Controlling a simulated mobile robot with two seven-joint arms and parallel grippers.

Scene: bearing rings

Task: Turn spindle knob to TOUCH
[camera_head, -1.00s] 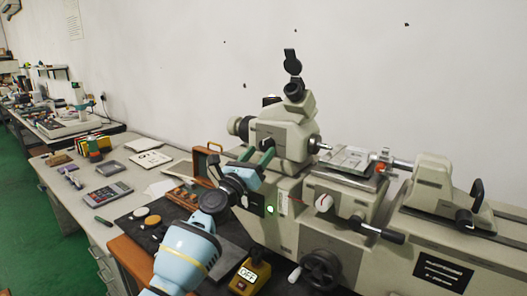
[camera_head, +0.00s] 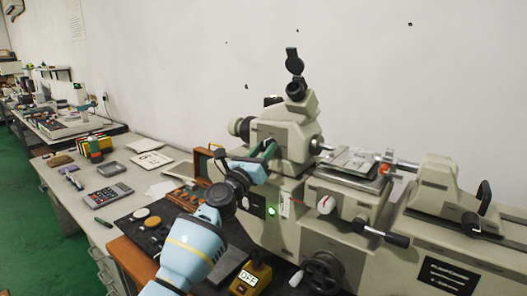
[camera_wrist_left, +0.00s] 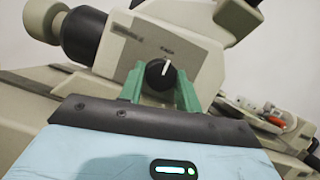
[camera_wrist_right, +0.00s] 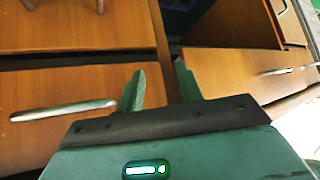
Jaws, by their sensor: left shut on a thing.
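The spindle knob (camera_wrist_left: 160,74) is a round black dial with a white pointer line on the front of the grey measuring machine's head (camera_wrist_left: 118,50). Its pointer stands nearly straight up, toward small lettering too blurred to read. My left gripper (camera_wrist_left: 160,85) has one green finger on each side of the knob and is shut on it. In the head view the left gripper (camera_head: 266,152) reaches the machine's head (camera_head: 287,137) and hides the knob. My right gripper (camera_wrist_right: 160,84) is open and empty in the right wrist view, facing wooden drawers.
A yellow box reading OFF (camera_head: 250,278) stands below my left arm. A handwheel (camera_head: 322,271) and a black-handled lever (camera_head: 381,233) stick out of the machine's front. A calculator (camera_head: 108,195) and a wooden tray (camera_head: 186,198) lie on the bench to the left.

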